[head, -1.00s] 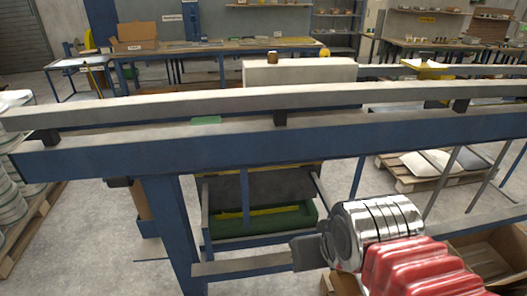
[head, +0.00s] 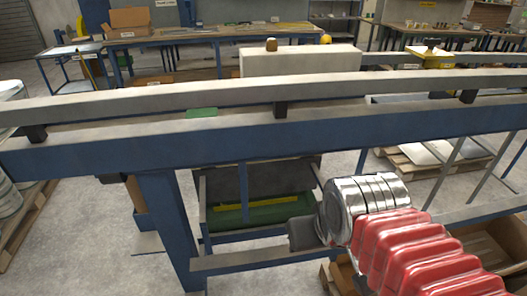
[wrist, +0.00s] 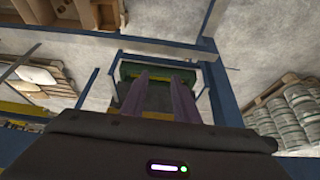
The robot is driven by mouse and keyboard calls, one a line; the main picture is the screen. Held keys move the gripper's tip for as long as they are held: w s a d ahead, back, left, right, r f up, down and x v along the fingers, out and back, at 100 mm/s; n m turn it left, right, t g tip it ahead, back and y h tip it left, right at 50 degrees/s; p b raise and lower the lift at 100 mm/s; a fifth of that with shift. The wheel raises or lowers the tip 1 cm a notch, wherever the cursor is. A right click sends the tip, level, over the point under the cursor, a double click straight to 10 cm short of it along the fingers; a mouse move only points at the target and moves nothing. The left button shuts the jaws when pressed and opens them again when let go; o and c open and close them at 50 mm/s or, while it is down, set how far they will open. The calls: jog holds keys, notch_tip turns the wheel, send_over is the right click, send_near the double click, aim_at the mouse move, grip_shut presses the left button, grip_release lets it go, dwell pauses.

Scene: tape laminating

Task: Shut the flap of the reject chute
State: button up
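A dark grey panel, which looks like the chute's flap (head: 265,178), slopes beneath the blue beam in the head view. Below it is a green bin (head: 285,212) with a yellow strip. The bin shows in the wrist view (wrist: 133,71) too, beyond the fingers. How far the flap stands open is unclear. My gripper (head: 303,234) is a dark shape at the bin's lower right in the head view. In the wrist view my gripper (wrist: 163,85) has two purplish fingers, apart, with nothing seen between them. I cannot tell whether they touch the flap.
A long blue beam (head: 300,140) with a grey rail crosses above the bin. A blue leg (head: 165,225) stands left of it, and a low blue bar (head: 235,260) runs in front. Cardboard boxes (head: 495,245) lie at the right. The floor at lower left is clear.

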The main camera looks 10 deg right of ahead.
jog(key=w+d+f+n+t, duration=0.1)
jog(key=w+d+f+n, duration=0.25)
jog(key=w+f, duration=0.6)
jog(key=w+d+f+n+t, duration=0.1)
jog(key=w+d+f+n, duration=0.1)
jog(key=w+d+f, duration=0.55)
jog(key=w+d+f+n, duration=0.1)
jog(key=w+f+n, duration=0.2)
jog(key=w+f, duration=0.8)
jog(key=w+a+f+n+t+y, duration=0.2)
jog(key=w+a+n+t+y, duration=0.15)
jog(key=w+n+t, duration=0.3)
jog(key=a+r+n+t+y, duration=0.2)
jog(key=r+n+t, duration=0.1)
jog(key=r, duration=0.4)
jog(key=a+r+n+t+y, duration=0.2)
jog(key=r+n+t+y, duration=0.1)
jog(key=r+n, duration=0.3)
jog(key=shift+w+a+r, duration=0.15)
jog(key=shift+a+r, duration=0.05)
jog(key=shift+r, duration=0.25)
